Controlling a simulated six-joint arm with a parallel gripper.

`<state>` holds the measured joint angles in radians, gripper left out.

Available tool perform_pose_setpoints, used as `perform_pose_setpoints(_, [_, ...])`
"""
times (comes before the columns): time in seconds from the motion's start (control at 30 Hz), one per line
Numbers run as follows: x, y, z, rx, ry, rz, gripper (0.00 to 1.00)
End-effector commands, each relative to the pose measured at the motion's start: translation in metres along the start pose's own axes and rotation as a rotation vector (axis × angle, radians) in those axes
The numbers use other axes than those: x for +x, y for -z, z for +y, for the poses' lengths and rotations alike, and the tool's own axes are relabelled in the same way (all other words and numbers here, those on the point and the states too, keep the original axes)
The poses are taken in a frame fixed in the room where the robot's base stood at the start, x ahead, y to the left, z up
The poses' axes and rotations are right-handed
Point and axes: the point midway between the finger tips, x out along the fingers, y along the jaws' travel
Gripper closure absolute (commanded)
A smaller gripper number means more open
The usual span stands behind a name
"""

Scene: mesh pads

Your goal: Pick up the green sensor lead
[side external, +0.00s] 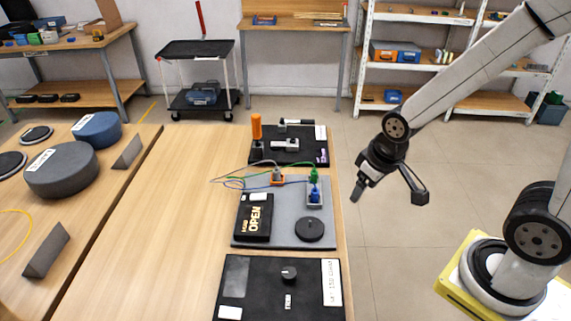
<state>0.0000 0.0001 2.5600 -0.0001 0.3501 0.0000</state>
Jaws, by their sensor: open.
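The green sensor lead (314,175) is a small green plug standing upright at the back right of the grey board (285,240). A thin cable runs left from it. Beside it are a blue plug (315,195) in front and an orange plug (277,178) to the left, each with a cable. My gripper (385,198) is open and empty, its fingers pointing down. It hangs in the air to the right of the table edge, apart from the green lead.
The grey board also bears a black box marked OPEN (254,218) and a round black disc (309,229). A black board with an orange-handled part (256,127) lies behind; another black board (250,285) lies in front. The table (160,240) left of them is mostly clear.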

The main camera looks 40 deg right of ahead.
Motion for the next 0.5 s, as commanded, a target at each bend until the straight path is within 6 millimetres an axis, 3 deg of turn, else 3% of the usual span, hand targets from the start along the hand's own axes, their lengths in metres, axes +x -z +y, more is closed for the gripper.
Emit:
perform_pose_setpoints(0.27, [0.001,0.004,0.001,-0.017,0.0,-0.003,0.23])
perform_pose_setpoints(0.5, [0.008,0.032,0.008,-0.143,0.003,-0.027,0.23])
